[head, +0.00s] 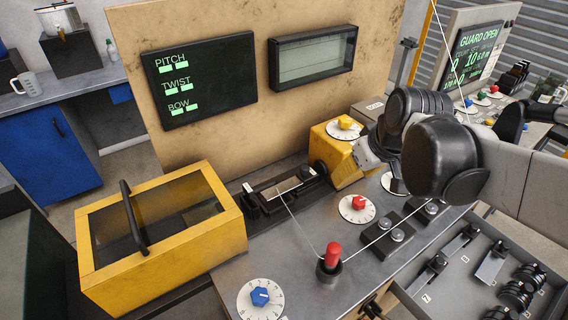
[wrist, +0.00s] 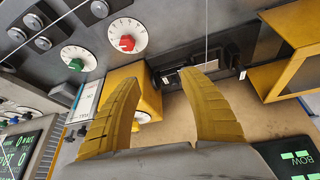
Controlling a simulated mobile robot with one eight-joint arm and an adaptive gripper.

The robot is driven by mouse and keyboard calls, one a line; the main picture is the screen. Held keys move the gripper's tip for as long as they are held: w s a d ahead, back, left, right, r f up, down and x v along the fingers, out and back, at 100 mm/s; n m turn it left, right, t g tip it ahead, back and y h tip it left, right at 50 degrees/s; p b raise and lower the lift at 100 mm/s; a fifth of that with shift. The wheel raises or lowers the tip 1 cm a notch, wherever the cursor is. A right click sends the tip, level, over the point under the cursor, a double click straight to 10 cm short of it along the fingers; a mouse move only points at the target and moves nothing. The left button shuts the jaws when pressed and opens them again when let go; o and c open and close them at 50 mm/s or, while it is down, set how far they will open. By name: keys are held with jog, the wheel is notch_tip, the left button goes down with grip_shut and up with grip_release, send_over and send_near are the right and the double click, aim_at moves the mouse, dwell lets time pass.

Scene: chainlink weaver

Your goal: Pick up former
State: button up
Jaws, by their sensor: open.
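No label marks the former, so I cannot tell for certain which part it is. Flat metal pieces with black ends, possibly formers, lie in the grey tray (head: 405,297) at lower right: a left piece (head: 431,270) and a right piece (head: 491,264). A flat metal strip (head: 282,187) also sits in a black holder on the machine bench; the holder (wrist: 236,70) shows beyond the fingers in the wrist view. My gripper (wrist: 160,80) is open with nothing between its yellow fingers.
A yellow guard box (head: 165,240) with a black handle stands left of the holder. A red-topped post (head: 333,256) guides a thin wire across the bench. Dials with blue (head: 261,297) and red (head: 359,204) knobs stand nearby. A tan panel (head: 215,30) rises behind.

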jog(key=w+a+n+g+p, duration=0.1)
jog(key=w+a+n+p, duration=0.15)
jog(key=w, duration=0.45)
jog(key=n+g+y+p, duration=0.1)
jog(key=n+y+p, duration=0.1)
jog(key=n, duration=0.1)
send_near(305, 167)
jog(key=b+x, duration=0.1)
jog(key=x, duration=0.4)
jog(key=shift+f, duration=0.5)
jog(key=b+x, duration=0.2)
jog(key=x, duration=0.3)
jog(key=shift+w+a+f, duration=0.1)
jog(key=shift+w+a, duration=0.05)
jog(key=shift+w, duration=0.1)
jog(key=shift+s, duration=0.1)
grip_shut()
